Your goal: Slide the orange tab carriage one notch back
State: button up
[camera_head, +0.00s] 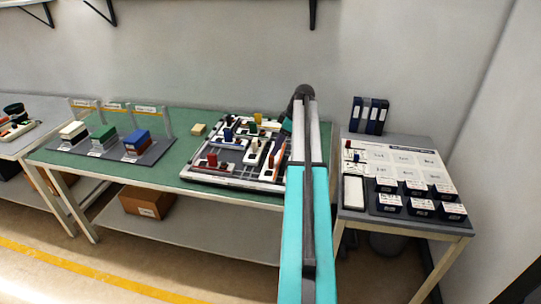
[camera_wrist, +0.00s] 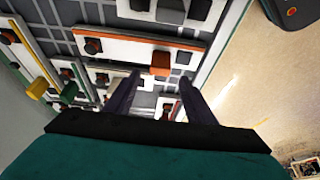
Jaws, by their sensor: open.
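The orange tab carriage (camera_wrist: 160,62) is a small orange block on a long white rail (camera_wrist: 115,46) in the wrist view. In the head view an orange tab (camera_head: 271,161) shows near the right side of the board (camera_head: 232,179), close to my arm. My gripper (camera_wrist: 158,84) is open, with its two dark fingers apart and nothing between them that I can see. The tab lies just beyond the gap between the fingertips in the picture. I cannot tell the remaining height or whether a finger touches it. In the head view my arm hides part of the board's right side.
The board carries other carriages: red (camera_head: 212,160), blue (camera_head: 228,135) and yellow (camera_head: 257,117). A yellow knob (camera_wrist: 37,88) and a green knob (camera_wrist: 68,91) show left of my fingers. A side table (camera_head: 405,222) with dark bins stands right of my arm.

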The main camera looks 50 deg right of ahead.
jog(key=shift+p+x, duration=0.95)
jog(key=shift+x, duration=2.5)
grip_shut()
